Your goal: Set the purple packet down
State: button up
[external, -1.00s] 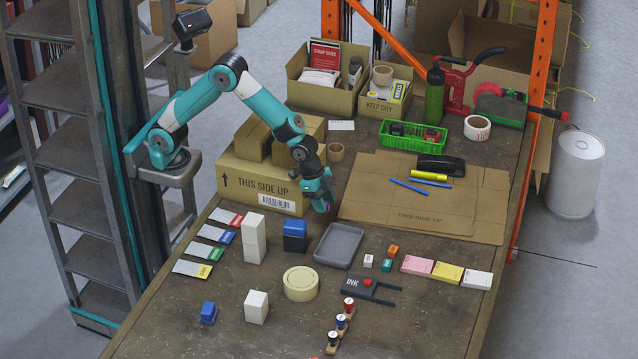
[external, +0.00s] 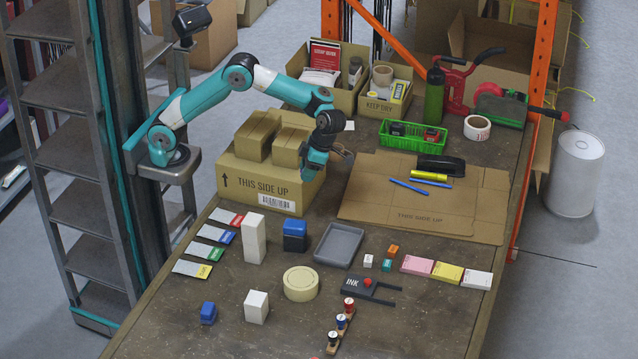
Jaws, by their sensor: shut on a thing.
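No purple packet shows in the external view; whatever my jaws hold is hidden or too small to make out. My gripper (external: 342,157) is at the end of the teal arm, by the right side of the large "THIS SIDE UP" box (external: 232,182). It is raised at about the height of that box's top, and its jaws are mostly hidden by the wrist. The grey tray (external: 339,246) on the bench in front looks empty.
Two small cartons (external: 257,136) sit on the large box. Flattened cardboard (external: 385,200) lies right of my gripper. A green basket (external: 413,136) and open boxes stand behind. Colour-marked cards, a white carton (external: 254,238), tape (external: 300,284) and stamps crowd the front.

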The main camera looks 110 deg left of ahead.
jog(key=shift+a+f, duration=0.1)
jog(key=shift+f, duration=0.1)
jog(key=shift+m, duration=0.3)
notch_tip(320, 180, down, 19)
jog(key=b, duration=0.3)
jog(key=shift+f, duration=0.2)
jog(key=shift+f+b, duration=0.2)
jog(key=shift+b, duration=0.1)
jog(key=o, duration=0.9)
jog(key=shift+r, duration=0.1)
jog(key=p+v, duration=0.1)
jog(key=v, duration=1.1)
jog(key=shift+r+p, duration=0.1)
jog(key=shift+p, duration=0.2)
